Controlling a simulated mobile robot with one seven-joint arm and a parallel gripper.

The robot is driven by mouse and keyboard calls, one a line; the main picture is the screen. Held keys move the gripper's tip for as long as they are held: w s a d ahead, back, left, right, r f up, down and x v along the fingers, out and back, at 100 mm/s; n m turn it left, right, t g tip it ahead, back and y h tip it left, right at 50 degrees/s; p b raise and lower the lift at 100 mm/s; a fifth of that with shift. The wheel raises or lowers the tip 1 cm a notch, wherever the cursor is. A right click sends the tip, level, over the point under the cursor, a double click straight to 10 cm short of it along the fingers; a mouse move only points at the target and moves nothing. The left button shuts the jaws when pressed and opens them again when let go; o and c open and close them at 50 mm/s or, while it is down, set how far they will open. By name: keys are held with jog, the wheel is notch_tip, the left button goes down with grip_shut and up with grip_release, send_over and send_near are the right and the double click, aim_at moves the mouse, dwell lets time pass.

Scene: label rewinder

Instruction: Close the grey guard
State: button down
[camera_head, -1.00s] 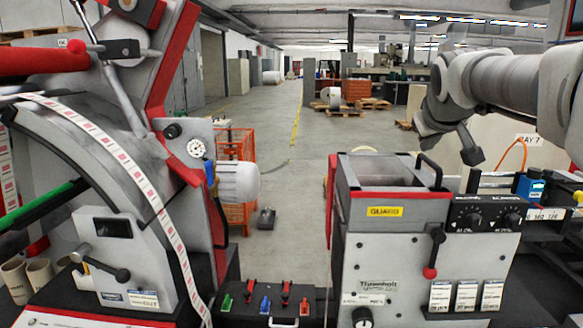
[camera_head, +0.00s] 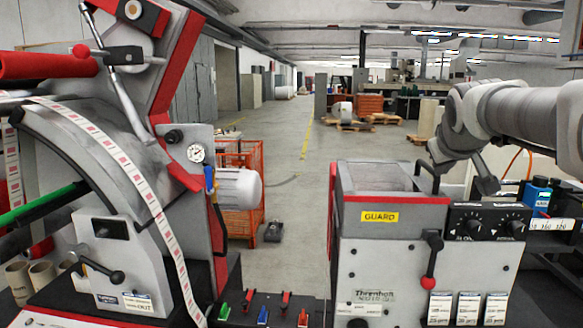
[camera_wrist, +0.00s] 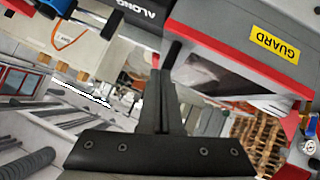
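The guard also shows upside down at upper right in the wrist view (camera_wrist: 215,25).
A black knob panel (camera_head: 488,222) and a blue block (camera_head: 537,193) lie right of the guard. A lever with a red knob (camera_head: 430,265) hangs on the machine front. The label web machine (camera_head: 120,150) stands at left. An open aisle (camera_head: 305,190) runs between.

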jog(key=shift+d+f, duration=0.1)
jog(key=shift+f, duration=0.2)
jog(key=shift+r, duration=0.1)
jog(key=s+a+r+p, duration=0.1)
jog(key=s+r+p, duration=0.1)
jog(key=s+r, duration=0.7)
jog(key=s+a+f+m+g+y, duration=0.1)
jog(key=s+a+f, duration=0.3)
jog(key=s+f, duration=0.7)
jog(key=s+a+f+m+g+y, duration=0.1)
jog(key=s+a+f+g, duration=0.3)
jog(key=s+f, duration=0.7)
notch_tip(320, 180, down, 4)
jog(key=shift+s+a+r+y, duration=0.2)
jog(key=shift+s+a+y, duration=0.05)
jog(key=shift+a+y, duration=0.15)
